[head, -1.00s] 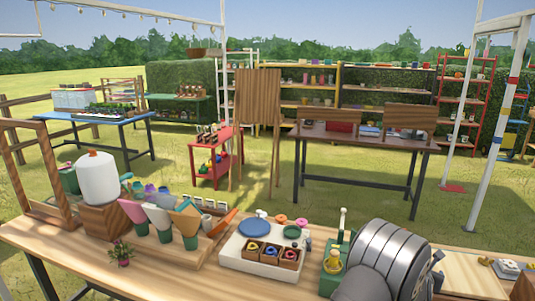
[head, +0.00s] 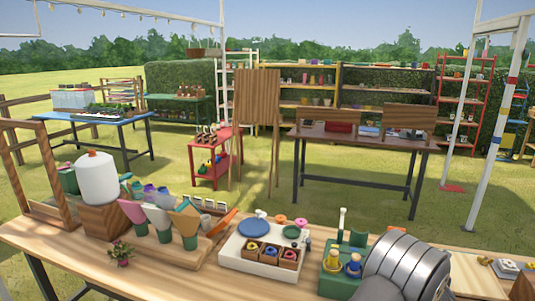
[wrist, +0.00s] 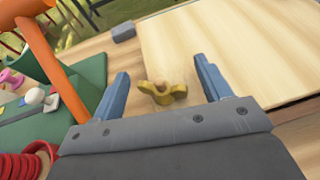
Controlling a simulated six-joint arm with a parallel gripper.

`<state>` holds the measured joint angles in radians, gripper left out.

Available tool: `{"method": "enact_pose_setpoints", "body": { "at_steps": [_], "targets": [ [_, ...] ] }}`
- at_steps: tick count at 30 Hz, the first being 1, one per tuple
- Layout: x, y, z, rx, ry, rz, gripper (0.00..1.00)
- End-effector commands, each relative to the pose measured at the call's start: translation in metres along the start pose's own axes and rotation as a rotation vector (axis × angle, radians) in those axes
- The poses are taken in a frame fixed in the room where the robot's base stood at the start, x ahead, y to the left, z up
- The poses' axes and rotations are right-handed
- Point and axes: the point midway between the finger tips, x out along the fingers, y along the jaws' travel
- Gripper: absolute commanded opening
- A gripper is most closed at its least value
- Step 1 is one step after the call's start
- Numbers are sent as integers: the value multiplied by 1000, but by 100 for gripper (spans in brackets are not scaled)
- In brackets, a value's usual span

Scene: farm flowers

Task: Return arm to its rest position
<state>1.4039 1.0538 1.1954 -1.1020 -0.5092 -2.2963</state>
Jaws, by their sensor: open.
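My gripper (wrist: 163,84) shows in the wrist view with its two blue-grey fingers spread wide apart. It is open. A small yellow, lobed piece (wrist: 161,93) shows between the fingers, against the wooden surface below. The fingers do not appear to touch it. In the head view my grey, rounded arm link fills the lower right, and my gripper is not seen there. The arm hides part of the wooden table's right side.
A green stand (head: 331,285) with small yellow and blue items is close left of my arm. A white tray (head: 232,262) with small boxes, cone wraps (head: 160,220) and a white jug (head: 97,180) stand farther left. A pale board (wrist: 215,45) lies beyond my gripper.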

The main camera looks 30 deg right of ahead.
Motion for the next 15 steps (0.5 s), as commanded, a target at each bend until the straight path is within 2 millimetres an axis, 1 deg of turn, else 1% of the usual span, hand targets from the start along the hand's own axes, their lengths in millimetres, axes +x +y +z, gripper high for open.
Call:
{"method": "enact_pose_setpoints", "body": {
  "at_steps": [7, 9, 15],
  "targets": [
    [-3, -1, -2, -33, 9, 87, 71],
    [-18, -2, -1, -32, 8, 86, 71],
    [-47, -4, -1, -32, 7, 84, 71]
  ]
}}
